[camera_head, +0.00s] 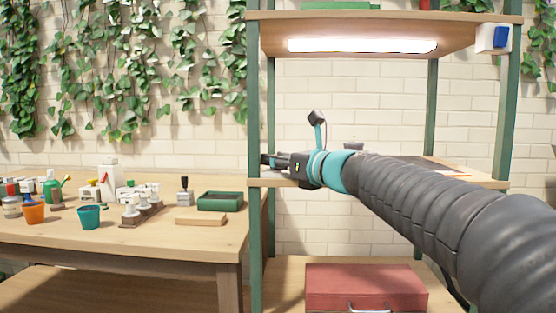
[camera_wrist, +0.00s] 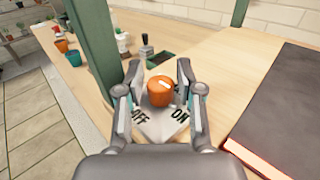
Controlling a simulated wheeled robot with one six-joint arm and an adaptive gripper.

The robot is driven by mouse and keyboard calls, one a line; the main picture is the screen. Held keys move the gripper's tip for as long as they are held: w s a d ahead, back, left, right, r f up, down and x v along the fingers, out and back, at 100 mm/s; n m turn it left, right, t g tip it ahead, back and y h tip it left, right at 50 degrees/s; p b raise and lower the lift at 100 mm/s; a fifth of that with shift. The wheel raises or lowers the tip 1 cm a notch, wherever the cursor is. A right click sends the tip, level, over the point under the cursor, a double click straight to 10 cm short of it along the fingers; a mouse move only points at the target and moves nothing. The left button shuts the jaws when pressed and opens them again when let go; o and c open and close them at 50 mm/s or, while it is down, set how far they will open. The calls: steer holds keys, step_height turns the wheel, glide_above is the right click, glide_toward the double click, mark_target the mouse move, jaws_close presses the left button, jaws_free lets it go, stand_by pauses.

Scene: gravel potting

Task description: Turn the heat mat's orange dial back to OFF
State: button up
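The orange dial (camera_wrist: 159,97) stands on a pale grey control plate (camera_wrist: 160,128) lettered OFF at left and ON at right in the wrist view. A short white mark on the dial's top slants toward the upper right, not plainly at either word. My gripper (camera_wrist: 160,70) is open, with one finger on each side of the dial; small gaps seem to show, and contact is unclear. In the head view my gripper (camera_head: 268,160) is at the left end of the lit shelf, and the dial is hidden there. A dark flat mat (camera_wrist: 283,110), apparently the heat mat, lies right of the plate.
A green shelf post (camera_wrist: 95,50) rises close to my gripper's left; it also shows in the head view (camera_head: 256,120). A wooden table (camera_head: 110,245) at left holds pots, bottles and a green tray (camera_head: 219,201). A red case (camera_head: 366,285) sits on the lower shelf.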

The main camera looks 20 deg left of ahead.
jaws_close()
steer(key=shift+m+t, duration=0.3)
steer(key=shift+t, duration=0.1)
steer(key=shift+s+a+m+t+h, duration=0.1)
steer(key=shift+m+t+h, duration=0.7)
steer(key=shift+t+h, duration=0.2)
steer(key=shift+m+t+h, duration=1.8)
steer(key=shift+h, duration=0.4)
steer(key=shift+m+t+h, duration=0.9)
steer(key=shift+m+h, duration=0.7)
steer(key=shift+h, duration=0.7)
